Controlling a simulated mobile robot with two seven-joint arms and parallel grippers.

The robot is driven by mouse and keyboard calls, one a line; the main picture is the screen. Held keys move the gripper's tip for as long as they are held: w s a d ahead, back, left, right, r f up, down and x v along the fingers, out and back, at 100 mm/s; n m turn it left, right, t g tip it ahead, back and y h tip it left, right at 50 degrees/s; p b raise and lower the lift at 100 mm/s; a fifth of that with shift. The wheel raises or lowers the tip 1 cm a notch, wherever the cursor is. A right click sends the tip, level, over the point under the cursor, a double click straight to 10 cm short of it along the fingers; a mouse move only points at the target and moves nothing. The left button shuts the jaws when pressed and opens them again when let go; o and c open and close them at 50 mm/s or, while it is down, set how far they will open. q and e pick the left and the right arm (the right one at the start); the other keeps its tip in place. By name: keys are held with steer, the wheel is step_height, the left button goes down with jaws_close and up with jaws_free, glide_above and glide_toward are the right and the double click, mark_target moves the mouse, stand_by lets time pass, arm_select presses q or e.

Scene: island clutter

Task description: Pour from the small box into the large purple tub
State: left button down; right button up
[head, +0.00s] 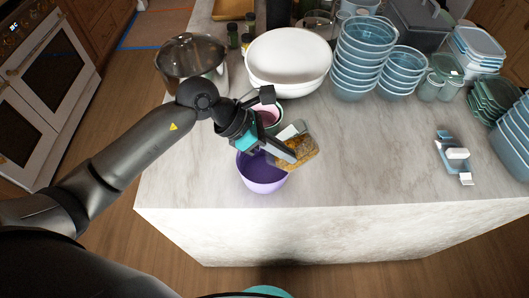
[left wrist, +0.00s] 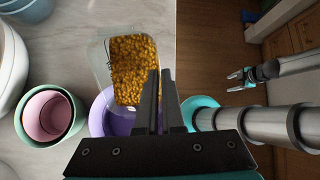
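The small box (head: 304,149) is clear and holds golden-brown bits. My left gripper (head: 292,155) is shut on the box's edge and holds it above the right rim of the purple tub (head: 262,182). The tub stands upright near the counter's front edge, partly hidden by the gripper and box. In the left wrist view the box (left wrist: 132,65) lies beyond the fingers (left wrist: 160,100), its contents inside, with the tub (left wrist: 105,122) partly behind it. The box looks tilted; how far I cannot tell. My right gripper (left wrist: 238,80) is open and empty, over the floor.
A pink bowl in a green one (head: 268,116) stands just behind the tub. A white bowl stack (head: 288,62), a pot (head: 190,58) and blue bowl stacks (head: 362,60) stand farther back. The counter (head: 380,150) right of the box is clear up to a blue-and-white item (head: 454,154).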

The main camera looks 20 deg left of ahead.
arm_select(q)
steer(key=shift+a+f+h+b, duration=0.2)
steer(key=shift+h+b, duration=0.2)
steer(key=shift+b, duration=0.35)
steer(key=shift+r, duration=0.15)
steer(key=shift+a+h+b, duration=0.25)
steer(key=shift+h+b, duration=0.25)
steer(key=shift+b, duration=0.4)
steer(key=shift+a+r+h+b, duration=0.2)
steer(key=shift+h+b, duration=0.1)
steer(key=shift+b, duration=0.45)
steer(key=shift+r, duration=0.1)
